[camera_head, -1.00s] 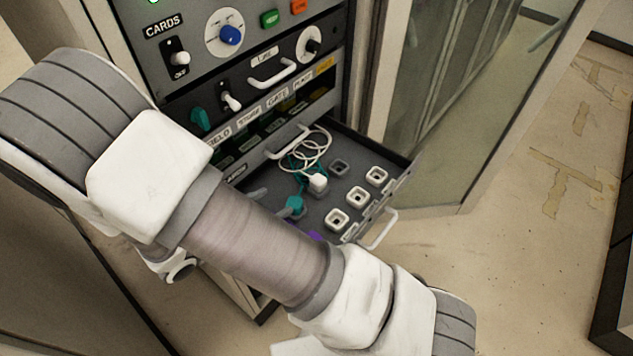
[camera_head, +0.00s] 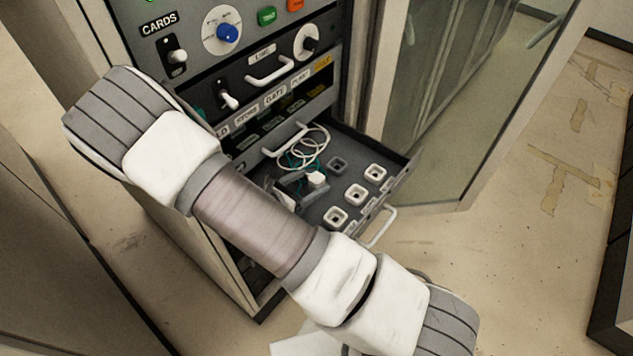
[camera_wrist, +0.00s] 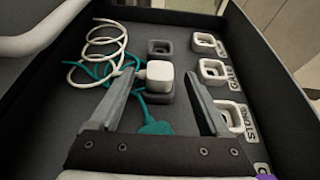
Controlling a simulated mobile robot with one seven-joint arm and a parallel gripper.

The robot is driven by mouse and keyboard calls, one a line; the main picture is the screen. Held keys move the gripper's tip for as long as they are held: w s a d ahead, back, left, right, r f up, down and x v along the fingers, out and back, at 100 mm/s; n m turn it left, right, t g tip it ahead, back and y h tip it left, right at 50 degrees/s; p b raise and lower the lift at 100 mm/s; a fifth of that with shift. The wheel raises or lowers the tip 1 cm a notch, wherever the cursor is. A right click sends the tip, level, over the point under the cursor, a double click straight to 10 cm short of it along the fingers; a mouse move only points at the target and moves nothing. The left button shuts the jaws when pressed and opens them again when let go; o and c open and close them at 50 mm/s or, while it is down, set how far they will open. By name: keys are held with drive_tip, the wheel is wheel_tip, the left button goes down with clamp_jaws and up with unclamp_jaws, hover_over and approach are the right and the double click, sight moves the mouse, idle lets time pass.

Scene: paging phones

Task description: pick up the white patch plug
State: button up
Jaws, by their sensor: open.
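The white patch plug (camera_head: 317,178) is in the open drawer, a small rounded white block with a coiled white cord (camera_head: 312,146). In the wrist view the plug (camera_wrist: 159,71) sits on a dark grey socket (camera_wrist: 158,97). My gripper (camera_wrist: 159,76) is open, one finger on each side of the plug's line, with its tips close to the plug. I cannot tell whether a finger touches it. A teal plug (camera_wrist: 154,126) with a teal cord lies between the fingers, nearer the palm. In the head view my arm hides much of the drawer's near left part.
White square sockets (camera_head: 356,194) line the drawer's right side, and an empty dark socket (camera_wrist: 160,48) lies beyond the plug. The drawer wall (camera_wrist: 275,75) rises on the right. The panel with knobs and handles (camera_head: 229,34) stands above the drawer.

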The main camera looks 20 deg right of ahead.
drive_tip(key=c, duration=1.3)
clamp_jaws()
drive_tip(key=shift+r, duration=0.15)
